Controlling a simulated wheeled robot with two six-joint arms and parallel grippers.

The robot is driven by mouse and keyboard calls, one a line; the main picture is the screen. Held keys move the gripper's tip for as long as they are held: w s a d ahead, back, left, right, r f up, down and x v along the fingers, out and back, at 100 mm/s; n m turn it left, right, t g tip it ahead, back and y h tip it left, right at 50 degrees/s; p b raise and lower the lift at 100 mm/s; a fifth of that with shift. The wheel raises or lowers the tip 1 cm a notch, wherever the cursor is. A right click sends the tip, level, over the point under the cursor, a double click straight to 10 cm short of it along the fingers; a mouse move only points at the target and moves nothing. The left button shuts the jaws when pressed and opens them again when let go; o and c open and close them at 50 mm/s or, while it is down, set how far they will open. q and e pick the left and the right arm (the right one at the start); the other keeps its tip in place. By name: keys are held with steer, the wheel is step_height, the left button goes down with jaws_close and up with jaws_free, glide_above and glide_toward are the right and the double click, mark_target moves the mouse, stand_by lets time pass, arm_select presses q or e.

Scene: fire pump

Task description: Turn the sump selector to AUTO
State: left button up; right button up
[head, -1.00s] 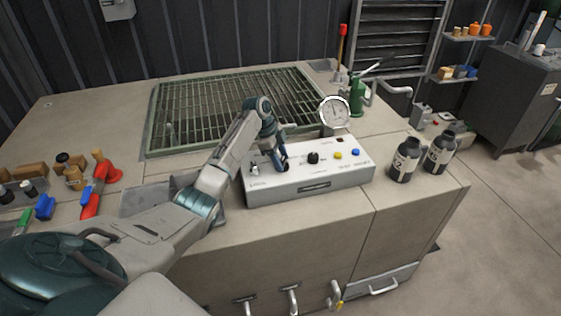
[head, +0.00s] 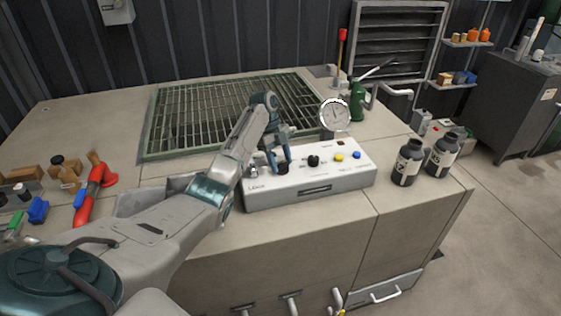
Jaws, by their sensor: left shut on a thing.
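A white control box (head: 310,187) sits near the front edge of the bench. My left gripper (head: 279,165) points down at its top from the left. It is shut on a left black knob (head: 282,169), which its fingers partly hide. A second black knob (head: 313,161) stands free just to the right, with a yellow button (head: 339,156) and a blue button (head: 356,155) beyond it. The labels are too small to read, so I cannot tell which setting the knob points to. My right gripper is not in view.
A round gauge (head: 334,115) stands behind the box, and two dark bottles (head: 407,162) stand to its right. A floor-like grating (head: 195,120) is set in the bench behind my arm. Red-handled tools (head: 88,195) and small blocks lie at the left.

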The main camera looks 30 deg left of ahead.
mark_target(282, 163)
arm_select(q)
steer(key=shift+r, duration=0.1)
steer(key=o, duration=1)
steer(key=shift+w+a+r, duration=0.1)
steer(key=shift+a+r, duration=0.1)
steer(key=shift+r, duration=0.1)
steer(key=v, duration=0.3)
steer(key=shift+r, duration=0.3)
steer(key=p+v, duration=0.4)
steer(key=v, duration=0.2)
steer(key=shift+a+r, duration=0.15)
steer(key=shift+r, duration=0.05)
